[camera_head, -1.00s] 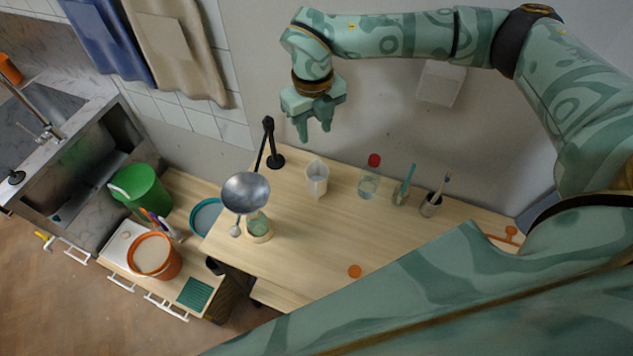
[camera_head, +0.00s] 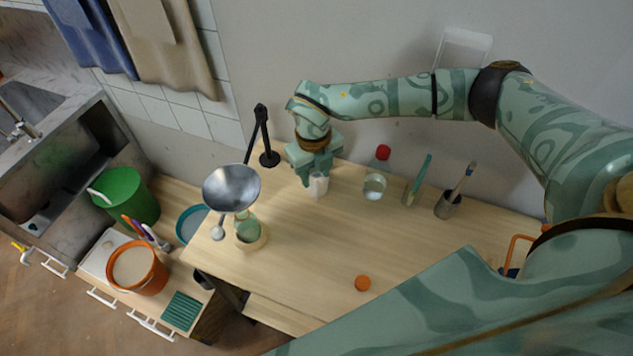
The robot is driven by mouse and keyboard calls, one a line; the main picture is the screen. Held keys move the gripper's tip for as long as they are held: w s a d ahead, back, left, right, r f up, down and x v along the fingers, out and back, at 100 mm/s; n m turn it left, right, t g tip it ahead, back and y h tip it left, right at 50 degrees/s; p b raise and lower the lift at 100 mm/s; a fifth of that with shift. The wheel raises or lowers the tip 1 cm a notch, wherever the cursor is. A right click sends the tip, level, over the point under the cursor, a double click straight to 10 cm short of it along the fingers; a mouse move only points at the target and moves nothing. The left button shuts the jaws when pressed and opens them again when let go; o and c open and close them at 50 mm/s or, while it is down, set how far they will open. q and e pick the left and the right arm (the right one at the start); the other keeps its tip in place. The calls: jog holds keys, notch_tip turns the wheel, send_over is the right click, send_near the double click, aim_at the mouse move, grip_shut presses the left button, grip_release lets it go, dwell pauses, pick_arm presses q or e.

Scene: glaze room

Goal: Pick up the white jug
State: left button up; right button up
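One finger shows at the jug's left side; the other is hard to make out. I cannot tell whether the fingers are closed on the jug. The jug looks upright and appears to rest on the table. My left gripper is not in view.
A black lamp stand (camera_head: 269,158) and a metal bowl shape (camera_head: 231,188) are left of the jug. A red-capped bottle (camera_head: 374,187), a glass with a teal tool (camera_head: 411,193) and a dark cup (camera_head: 447,204) stand to the right. An orange disc (camera_head: 362,283) lies near the front; the table's middle is clear.

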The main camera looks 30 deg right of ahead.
aim_at(316, 190)
notch_tip(316, 190, down, 8)
jog(key=shift+s+d, duration=0.1)
grip_shut()
dwell(0.4)
